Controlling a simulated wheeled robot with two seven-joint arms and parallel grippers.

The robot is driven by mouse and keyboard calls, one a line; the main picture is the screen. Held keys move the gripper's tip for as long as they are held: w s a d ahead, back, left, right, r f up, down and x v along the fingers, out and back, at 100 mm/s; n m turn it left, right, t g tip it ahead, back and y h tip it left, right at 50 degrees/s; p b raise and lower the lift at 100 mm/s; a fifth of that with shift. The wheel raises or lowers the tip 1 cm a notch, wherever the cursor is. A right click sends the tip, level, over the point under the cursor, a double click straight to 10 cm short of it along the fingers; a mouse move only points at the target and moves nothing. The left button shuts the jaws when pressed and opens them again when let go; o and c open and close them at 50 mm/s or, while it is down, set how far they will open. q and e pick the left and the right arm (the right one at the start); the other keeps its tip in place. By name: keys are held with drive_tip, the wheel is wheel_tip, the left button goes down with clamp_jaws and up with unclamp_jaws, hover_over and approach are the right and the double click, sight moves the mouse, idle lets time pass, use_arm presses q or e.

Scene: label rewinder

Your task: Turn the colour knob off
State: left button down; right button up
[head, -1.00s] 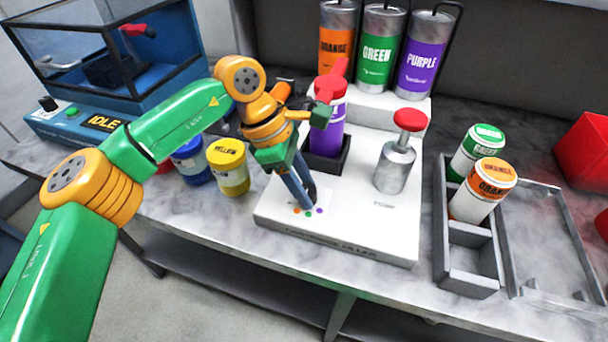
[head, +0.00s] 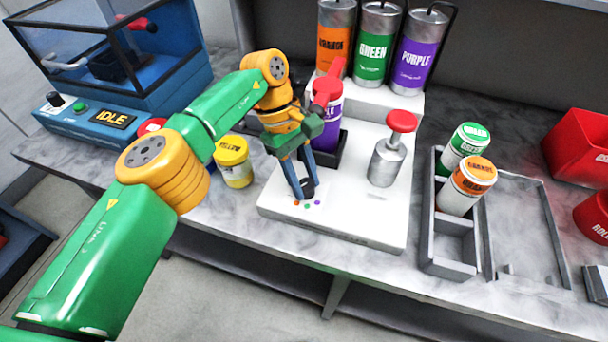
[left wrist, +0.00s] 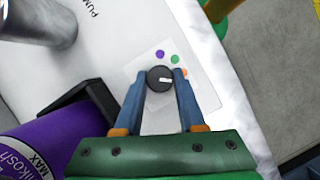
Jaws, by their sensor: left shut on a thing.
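The colour knob (left wrist: 159,78) is a small dark round dial with a white mark. It sits on a pale plate with purple, green and orange dots beside it. In the left wrist view the white mark points right, a little below the orange dot (left wrist: 184,72). My left gripper (left wrist: 160,84) has its two blue fingers on either side of the knob, shut on it. In the head view the left gripper (head: 304,192) reaches down to the knob at the front left of the white machine base (head: 350,224). My right gripper is not in view.
A purple container (head: 327,132) stands in a black holder just behind the gripper. A silver red-topped pump (head: 386,163) is to its right. A yellow jar (head: 233,163) is left of the base. A grey tray (head: 448,263) with two jars is further right.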

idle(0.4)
use_arm(q)
drive_tip(key=c, duration=0.5)
unclamp_jaws()
